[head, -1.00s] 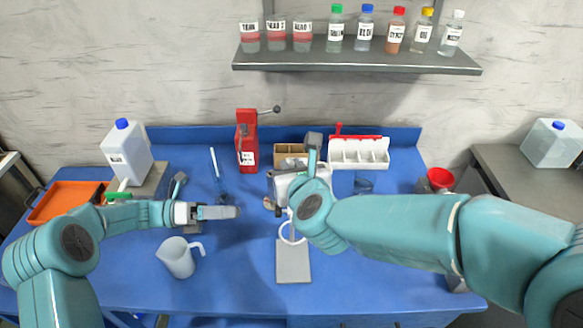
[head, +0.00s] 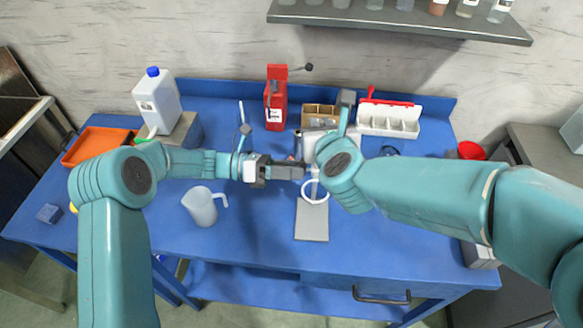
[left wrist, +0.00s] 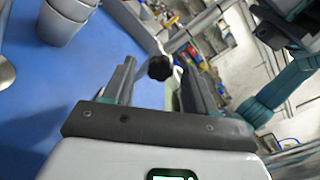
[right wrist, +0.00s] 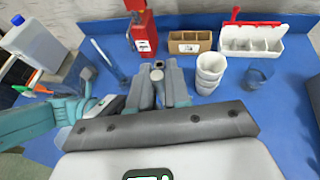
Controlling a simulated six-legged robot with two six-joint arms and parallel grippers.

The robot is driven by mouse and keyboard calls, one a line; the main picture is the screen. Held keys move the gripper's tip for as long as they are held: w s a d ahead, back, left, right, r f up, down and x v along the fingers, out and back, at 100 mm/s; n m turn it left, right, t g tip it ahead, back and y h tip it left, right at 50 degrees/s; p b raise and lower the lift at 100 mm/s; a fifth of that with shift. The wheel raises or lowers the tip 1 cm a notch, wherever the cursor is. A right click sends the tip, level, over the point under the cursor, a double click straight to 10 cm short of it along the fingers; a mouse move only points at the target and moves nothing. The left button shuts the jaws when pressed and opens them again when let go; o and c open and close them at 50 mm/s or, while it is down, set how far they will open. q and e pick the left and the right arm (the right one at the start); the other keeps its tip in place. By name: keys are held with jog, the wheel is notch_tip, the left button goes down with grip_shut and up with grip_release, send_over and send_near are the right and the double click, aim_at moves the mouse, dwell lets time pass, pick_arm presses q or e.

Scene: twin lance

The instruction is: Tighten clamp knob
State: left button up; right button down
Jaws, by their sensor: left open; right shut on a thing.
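The black clamp knob (left wrist: 160,68) shows in the left wrist view, between the fingers of my left gripper (left wrist: 158,85). The fingers are open and stand apart on either side of it; I cannot tell whether they touch it. In the head view my left gripper (head: 300,170) points right, beside the stand with a grey base plate (head: 311,222) and a white ring (head: 315,190). My right gripper (right wrist: 160,78) is shut on a small grey metal piece, apparently part of the clamp. My right forearm hides most of the clamp in the head view.
A white jug (head: 202,206) stands left of the stand base. Behind are a red device (head: 276,100), a brown divided box (right wrist: 190,40), stacked white cups (right wrist: 209,72), a glass beaker (right wrist: 258,72) and a white divided tray (head: 388,120). The front of the blue table is clear.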

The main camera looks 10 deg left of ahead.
pick_arm(q)
grip_shut()
jog(key=shift+m, duration=12.7)
